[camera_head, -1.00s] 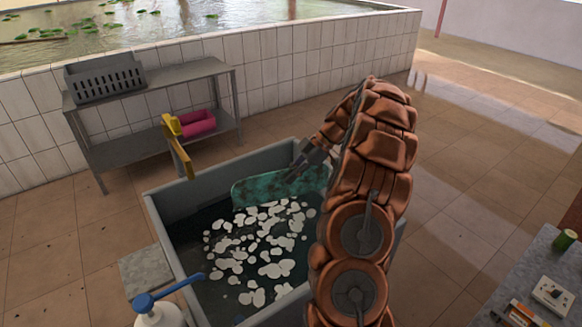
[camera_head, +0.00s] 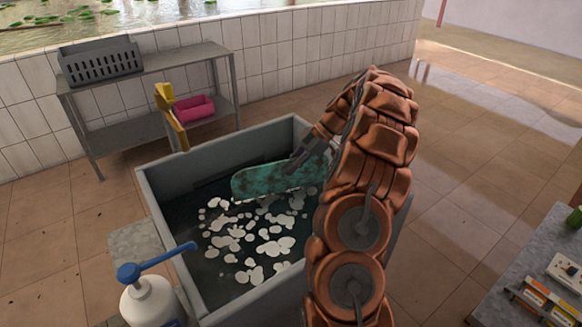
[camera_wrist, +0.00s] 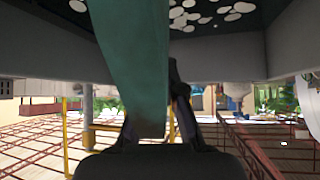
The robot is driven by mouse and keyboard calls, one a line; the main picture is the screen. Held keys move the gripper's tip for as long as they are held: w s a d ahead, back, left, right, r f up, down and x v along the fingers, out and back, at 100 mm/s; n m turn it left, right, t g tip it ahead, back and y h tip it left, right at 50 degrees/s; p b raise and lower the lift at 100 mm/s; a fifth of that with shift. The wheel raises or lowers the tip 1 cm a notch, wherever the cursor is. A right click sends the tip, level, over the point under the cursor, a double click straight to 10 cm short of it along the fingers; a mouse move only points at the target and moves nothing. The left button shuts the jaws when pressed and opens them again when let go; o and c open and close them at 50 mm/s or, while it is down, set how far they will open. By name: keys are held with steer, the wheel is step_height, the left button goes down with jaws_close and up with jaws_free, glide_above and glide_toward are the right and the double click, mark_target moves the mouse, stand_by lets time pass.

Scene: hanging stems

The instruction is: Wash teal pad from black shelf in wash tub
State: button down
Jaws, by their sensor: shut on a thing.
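The teal pad (camera_head: 270,181) is a long, mottled teal piece in the wash tub, near its far side. My gripper (camera_head: 308,154) is shut on the pad's right part, and my arm hides its right end. In the wrist view the pad (camera_wrist: 133,55) runs up from between the fingers of my gripper (camera_wrist: 150,125). The wash tub (camera_head: 160,205) is grey and holds dark water with several white foam patches (camera_head: 262,235). The pad's lower edge is at or just above the water; I cannot tell whether it touches. The shelf (camera_head: 165,62) by the tiled wall looks grey.
A grey slotted basket (camera_head: 102,65) stands on the shelf's top, and a pink tub (camera_head: 194,108) on its lower level. A yellow object (camera_head: 172,120) rises by the tub's far left. A pump bottle (camera_head: 150,300) stands front left. A grey table (camera_head: 525,262) is at right.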

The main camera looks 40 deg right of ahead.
step_height(320, 180, down, 12)
steer(key=b, duration=1.2)
steer(key=shift+f, duration=0.15)
